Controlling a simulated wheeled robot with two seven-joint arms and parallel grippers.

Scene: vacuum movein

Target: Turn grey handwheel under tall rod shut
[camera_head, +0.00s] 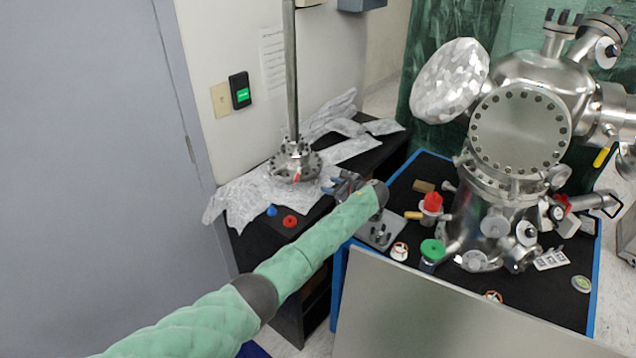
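The tall rod (292,75) stands upright on a round bolted steel flange (296,160) on the black table at the back. A small red part shows at the flange's front edge. I cannot make out a separate grey handwheel under the rod; it may be part of the metal stack or hidden. My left arm, in a green sleeve, reaches in from the lower left. My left gripper (338,185) is just right of and in front of the flange, apart from the rod. Its fingers are too small to tell whether they are open. My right gripper is not in view.
Crumpled foil (250,200) lies around the flange. Blue (271,211) and red (290,221) knobs lie at the table's front. A large steel vacuum chamber (520,130) stands on a blue-edged cart at right, among small parts. A grey panel (430,310) stands in front.

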